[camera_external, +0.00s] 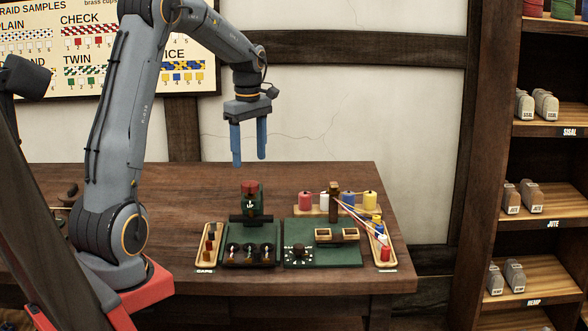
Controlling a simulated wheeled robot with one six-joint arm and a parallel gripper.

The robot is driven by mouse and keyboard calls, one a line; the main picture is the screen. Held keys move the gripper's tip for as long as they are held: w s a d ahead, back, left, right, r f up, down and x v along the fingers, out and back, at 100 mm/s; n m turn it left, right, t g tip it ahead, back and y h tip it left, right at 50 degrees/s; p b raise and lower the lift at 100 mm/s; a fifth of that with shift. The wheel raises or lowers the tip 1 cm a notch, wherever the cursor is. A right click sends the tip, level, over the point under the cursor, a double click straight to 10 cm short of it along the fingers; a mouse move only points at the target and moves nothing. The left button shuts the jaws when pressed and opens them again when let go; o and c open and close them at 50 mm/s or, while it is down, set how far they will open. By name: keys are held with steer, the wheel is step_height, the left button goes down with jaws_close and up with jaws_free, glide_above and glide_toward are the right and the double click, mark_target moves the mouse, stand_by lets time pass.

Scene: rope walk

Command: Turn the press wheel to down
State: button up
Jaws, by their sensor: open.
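My gripper (250,161) hangs over the back part of the bench, fingers pointing down, open and empty. Its two blue fingers are apart. Below it stands a small dark green press (252,205) with a red piece (250,187) on top. My fingertips are above the press in the picture and apart from it. I cannot make out the press wheel clearly or tell which way it is set.
The wooden bench (340,180) carries a caps tray (207,249) on the left, a green board (345,255) with a dial, coloured spools (348,199) and a post with stretched strands. A shelf rack (540,198) stands right.

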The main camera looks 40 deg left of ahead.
mark_target(250, 183)
steer(key=shift+a+f+p, duration=0.1)
steer(key=shift+f+p, duration=0.65)
steer(key=shift+f, duration=3.05)
steer(key=c, duration=1.1)
steer(key=shift+o, duration=0.2)
